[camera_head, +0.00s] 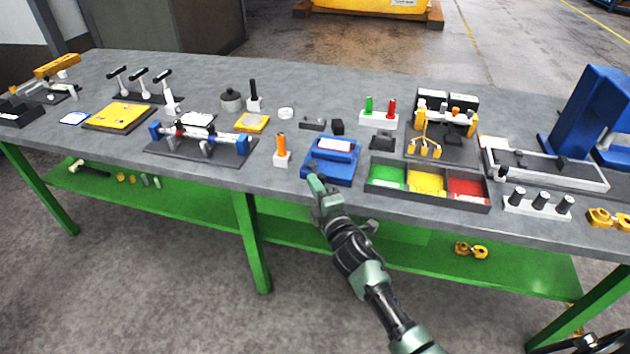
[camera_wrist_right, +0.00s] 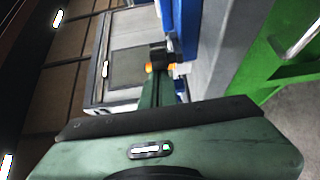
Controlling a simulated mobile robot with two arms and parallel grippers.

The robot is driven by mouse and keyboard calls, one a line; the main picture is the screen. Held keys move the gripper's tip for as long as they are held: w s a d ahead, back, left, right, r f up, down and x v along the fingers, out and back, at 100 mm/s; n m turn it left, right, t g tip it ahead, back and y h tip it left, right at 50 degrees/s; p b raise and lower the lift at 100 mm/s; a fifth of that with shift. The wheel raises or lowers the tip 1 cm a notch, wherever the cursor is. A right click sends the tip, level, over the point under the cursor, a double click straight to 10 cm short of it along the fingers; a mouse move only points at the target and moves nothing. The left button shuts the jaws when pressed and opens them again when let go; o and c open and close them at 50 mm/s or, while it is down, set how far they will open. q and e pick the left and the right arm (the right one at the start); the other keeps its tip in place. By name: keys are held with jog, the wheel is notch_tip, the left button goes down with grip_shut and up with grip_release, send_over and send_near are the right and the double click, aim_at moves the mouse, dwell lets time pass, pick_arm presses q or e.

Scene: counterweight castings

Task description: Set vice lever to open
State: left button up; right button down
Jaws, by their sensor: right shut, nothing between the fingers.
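A squat blue device (camera_head: 345,173) with a pale, red-marked top sits at the table's front edge; I take it to be the vice, but its label is unreadable. A small dark knob at its front left may be the lever; its setting is unclear. My right gripper (camera_head: 317,188) is shut and empty, its tips close against the device's front left corner; contact cannot be told. In the right wrist view, the gripper's finger (camera_wrist_right: 150,92) points at a small black piece (camera_wrist_right: 159,55) with orange behind it, beside a blue wall (camera_wrist_right: 186,30). My left gripper is out of view.
An orange-handled lever (camera_head: 281,146) on a white base stands just left of the blue device. A tray (camera_head: 378,193) with green, yellow and red compartments lies close on its right. A rod fixture (camera_head: 205,148) is farther left. The table's front edge and green shelf (camera_head: 190,203) lie below.

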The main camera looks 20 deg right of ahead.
jog(key=shift+w+f, duration=0.1)
jog(key=shift+d+y, duration=0.1)
jog(key=shift+y, duration=0.2)
jog(key=shift+d+n+y, duration=0.25)
jog(key=shift+n+y, duration=0.35)
jog(key=shift+y, duration=0.1)
jog(key=shift+d+n+y+p, duration=0.15)
jog(key=shift+n+y+p, duration=0.3)
jog(key=shift+y, duration=0.15)
